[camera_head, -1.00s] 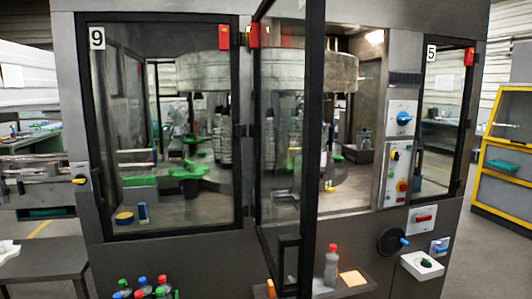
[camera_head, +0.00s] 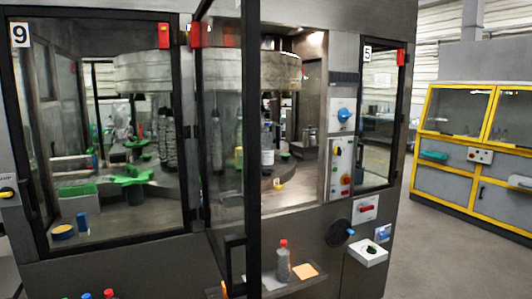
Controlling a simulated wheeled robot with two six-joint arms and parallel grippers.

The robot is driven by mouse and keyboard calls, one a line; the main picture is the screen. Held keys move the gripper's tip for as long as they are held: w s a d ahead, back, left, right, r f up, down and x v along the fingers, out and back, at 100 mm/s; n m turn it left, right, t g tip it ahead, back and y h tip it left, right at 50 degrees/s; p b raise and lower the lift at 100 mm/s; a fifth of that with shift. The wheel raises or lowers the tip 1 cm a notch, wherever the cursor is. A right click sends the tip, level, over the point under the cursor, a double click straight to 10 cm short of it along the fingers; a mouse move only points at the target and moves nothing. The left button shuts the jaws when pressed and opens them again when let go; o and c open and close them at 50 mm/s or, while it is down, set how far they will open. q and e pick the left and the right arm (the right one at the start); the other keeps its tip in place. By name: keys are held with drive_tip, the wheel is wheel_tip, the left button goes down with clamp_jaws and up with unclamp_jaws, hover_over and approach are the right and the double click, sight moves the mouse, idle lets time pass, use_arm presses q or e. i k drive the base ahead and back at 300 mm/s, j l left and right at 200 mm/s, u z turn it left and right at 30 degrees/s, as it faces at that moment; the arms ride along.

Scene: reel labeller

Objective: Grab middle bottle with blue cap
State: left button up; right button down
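Bottle caps show at the bottom left edge, a blue cap (camera_head: 86,296) beside a red cap (camera_head: 109,293). The bottles under these caps are cut off by the picture edge, so I cannot tell which is the middle one. A separate grey bottle with a red cap (camera_head: 283,262) stands upright on a small shelf below the machine's open door. Neither of my grippers is in view.
The labelling machine's glass door (camera_head: 222,150) stands open towards me. A hand wheel (camera_head: 340,233) and a white box (camera_head: 369,252) stick out from its front. A yellow-framed cabinet (camera_head: 475,140) stands at the right, with clear floor before it.

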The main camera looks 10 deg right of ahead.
sight(267, 137)
drive_tip(key=i+l+z, duration=0.25)
drive_tip(key=i+l, duration=0.7)
drive_tip(key=i, duration=0.1)
